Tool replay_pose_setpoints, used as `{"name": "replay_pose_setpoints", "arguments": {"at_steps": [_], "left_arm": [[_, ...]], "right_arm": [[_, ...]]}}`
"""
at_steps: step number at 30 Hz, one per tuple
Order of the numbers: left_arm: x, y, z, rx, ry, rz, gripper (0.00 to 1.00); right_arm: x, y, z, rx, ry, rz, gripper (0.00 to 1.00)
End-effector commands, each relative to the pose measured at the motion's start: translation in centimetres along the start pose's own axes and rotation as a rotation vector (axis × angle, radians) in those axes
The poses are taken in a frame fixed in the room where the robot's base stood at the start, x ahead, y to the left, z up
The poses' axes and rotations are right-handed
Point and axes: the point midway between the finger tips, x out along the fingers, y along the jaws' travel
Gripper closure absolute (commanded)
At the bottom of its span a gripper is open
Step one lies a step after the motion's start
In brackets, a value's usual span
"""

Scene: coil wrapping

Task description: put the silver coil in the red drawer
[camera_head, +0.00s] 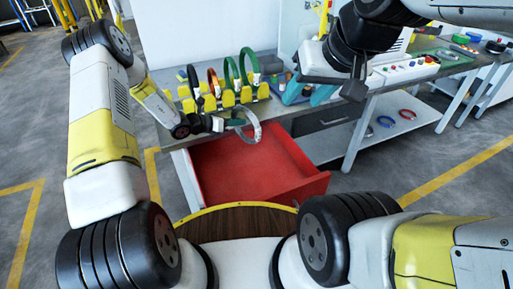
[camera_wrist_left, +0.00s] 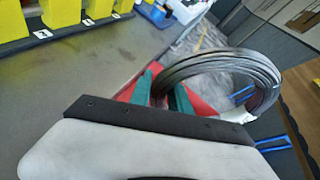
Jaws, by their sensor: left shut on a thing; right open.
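The silver coil (camera_head: 256,126) is a thin grey ring held by my left gripper (camera_head: 226,124). In the left wrist view the coil (camera_wrist_left: 235,62) has one edge between the green fingertips of the left gripper (camera_wrist_left: 166,92), and most of the ring extends to the right. In the head view the coil hangs above the back part of the open red drawer (camera_head: 250,172), whose visible floor is empty. Red parts of the drawer also show behind the fingers in the left wrist view. My right gripper (camera_head: 354,88) is above the bench at the upper right, open, with its fingers partly hidden.
A yellow rack (camera_head: 228,98) with black, orange and green coils stands on the bench (camera_head: 290,108) behind the drawer. Tools and a control panel (camera_head: 408,68) are to its right. Red and blue rings (camera_head: 407,115) lie on a lower shelf at the right.

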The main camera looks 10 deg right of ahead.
Motion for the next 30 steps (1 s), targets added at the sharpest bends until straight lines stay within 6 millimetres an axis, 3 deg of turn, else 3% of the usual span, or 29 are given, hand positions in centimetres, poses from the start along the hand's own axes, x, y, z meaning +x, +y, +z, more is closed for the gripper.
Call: {"name": "replay_pose_setpoints", "arguments": {"at_steps": [5, 18, 30], "left_arm": [[0.9, 0.8, -2.0, -0.005, -0.002, -0.001, 1.00], [4.7, 3.9, -11.0, -0.004, -0.002, -0.002, 1.00], [5.6, 4.7, -13.1, -0.003, -0.003, -0.002, 1.00]], "right_arm": [[0.0, 0.0, 0.0, 0.000, 0.000, 0.000, 0.55], [0.0, 0.0, 0.0, 0.000, 0.000, 0.000, 0.55], [0.0, 0.0, 0.0, 0.000, 0.000, 0.000, 0.55]]}}
